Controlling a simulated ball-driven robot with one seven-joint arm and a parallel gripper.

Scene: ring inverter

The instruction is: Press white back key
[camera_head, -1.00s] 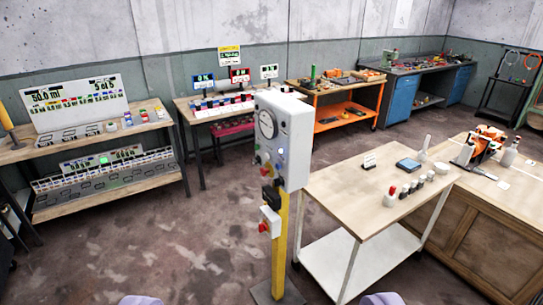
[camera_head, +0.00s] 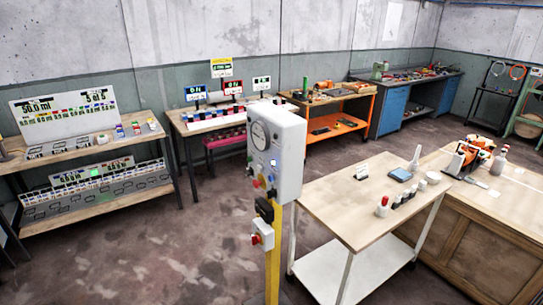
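A grey-white control box (camera_head: 288,150) stands on a yellow post (camera_head: 272,268) near the middle of the view. It has a round dial (camera_head: 259,135) on its left-facing front. Below the dial are small coloured buttons, with a bluish-white spot (camera_head: 273,162) at the right and red and yellow ones lower down. A black part (camera_head: 264,209) and a smaller box with a red knob (camera_head: 256,239) sit lower on the post. No white key marked "back" can be told apart at this size. My gripper is not in view.
A light wooden table (camera_head: 340,207) with small items stands right of the post, beside a wooden bench (camera_head: 480,235). Shelves with displays (camera_head: 66,112) are at the left. An orange cart (camera_head: 338,122) and blue cabinet (camera_head: 391,108) stand behind. Floor left of the post is clear.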

